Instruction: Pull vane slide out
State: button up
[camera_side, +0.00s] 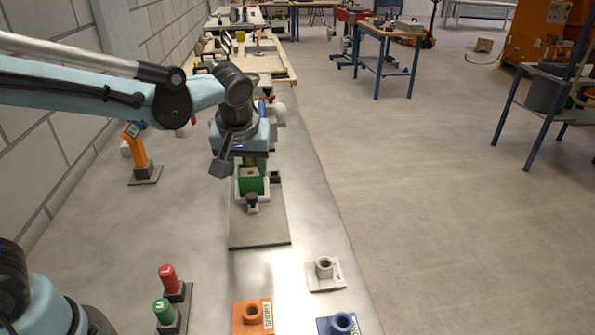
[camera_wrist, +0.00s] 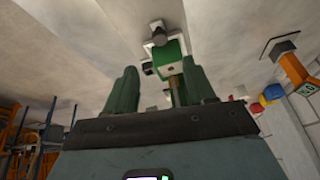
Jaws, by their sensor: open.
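A green block (camera_side: 251,184) stands in a small fixture on a grey base plate (camera_side: 258,240), with a dark knob (camera_side: 252,200) at its near side. I cannot tell for certain which part is the vane slide. In the wrist view the green block (camera_wrist: 173,66) shows beyond my fingers, with a grey knob (camera_wrist: 156,30) past it and a brownish strip (camera_wrist: 177,96) below it. My gripper (camera_wrist: 160,78) is open, its two green fingers spread apart with nothing seen held between them. In the side view my wrist hangs just above the fixture and partly hides it.
An orange stand (camera_side: 138,150) is left of the fixture. Red (camera_side: 168,277) and green (camera_side: 164,311) pegs stand at the near left. Orange (camera_side: 250,315), white (camera_side: 323,270) and blue (camera_side: 342,323) socket blocks lie near the front. The bench between is clear.

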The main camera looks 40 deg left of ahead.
aim_at(252, 195)
jog(key=x, duration=1.1)
jog(key=shift+s, duration=0.1)
grip_shut()
